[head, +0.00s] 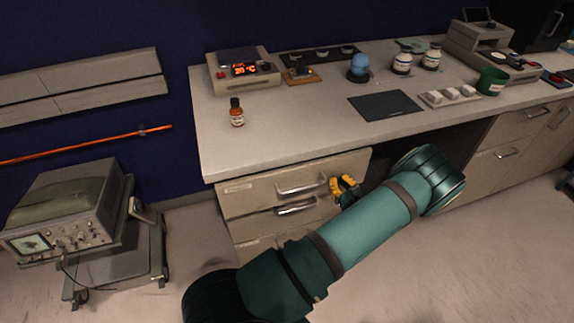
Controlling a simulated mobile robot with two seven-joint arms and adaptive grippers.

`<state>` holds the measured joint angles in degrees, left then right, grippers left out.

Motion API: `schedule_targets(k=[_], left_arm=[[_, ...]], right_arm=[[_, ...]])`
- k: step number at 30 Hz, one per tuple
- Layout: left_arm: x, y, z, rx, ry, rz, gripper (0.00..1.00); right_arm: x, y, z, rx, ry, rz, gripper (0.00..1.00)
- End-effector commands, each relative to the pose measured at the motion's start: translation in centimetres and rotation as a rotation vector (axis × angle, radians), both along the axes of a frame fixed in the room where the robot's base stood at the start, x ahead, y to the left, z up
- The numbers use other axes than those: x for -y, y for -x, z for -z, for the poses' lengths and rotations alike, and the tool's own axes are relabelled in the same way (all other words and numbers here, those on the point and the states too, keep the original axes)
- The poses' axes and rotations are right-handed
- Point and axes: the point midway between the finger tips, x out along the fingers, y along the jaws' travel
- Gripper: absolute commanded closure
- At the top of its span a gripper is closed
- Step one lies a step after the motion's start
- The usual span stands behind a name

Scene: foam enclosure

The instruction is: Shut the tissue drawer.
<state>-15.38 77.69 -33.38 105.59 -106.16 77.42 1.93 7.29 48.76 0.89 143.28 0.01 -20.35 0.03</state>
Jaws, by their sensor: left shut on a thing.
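The drawer unit (250,202) stands under the left end of the bench, with bar handles on its fronts. The top drawer has a handle (302,187), and a second handle (296,208) sits just below it. No tissues show, and I cannot tell which front is the tissue drawer or how far any drawer stands out. My left gripper (343,187), with yellow and black fingers, is at the right part of the top drawer front, just right of the handle. It is shut on the drawer, though the exact part is hard to see. My right gripper is not in view.
The bench top (290,122) holds a small brown bottle (237,112), a hot plate (243,70), a dark mat (385,105) and a green cup (491,81). An oscilloscope (65,215) on a cart stands at left. Open knee space lies right of the drawers.

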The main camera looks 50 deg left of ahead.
Motion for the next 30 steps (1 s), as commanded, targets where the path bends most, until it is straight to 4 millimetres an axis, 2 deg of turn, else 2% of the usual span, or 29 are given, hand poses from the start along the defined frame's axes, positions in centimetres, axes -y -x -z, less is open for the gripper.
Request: schedule_targets(k=[22, 30], left_arm=[[-3.2, -1.3, 0.0, 0.002, 0.000, -0.001, 1.00], [-2.2, -0.9, 0.0, -0.001, 0.001, 0.001, 1.00]], right_arm=[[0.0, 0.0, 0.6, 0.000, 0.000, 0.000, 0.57], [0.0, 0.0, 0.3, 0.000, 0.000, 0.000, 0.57]])
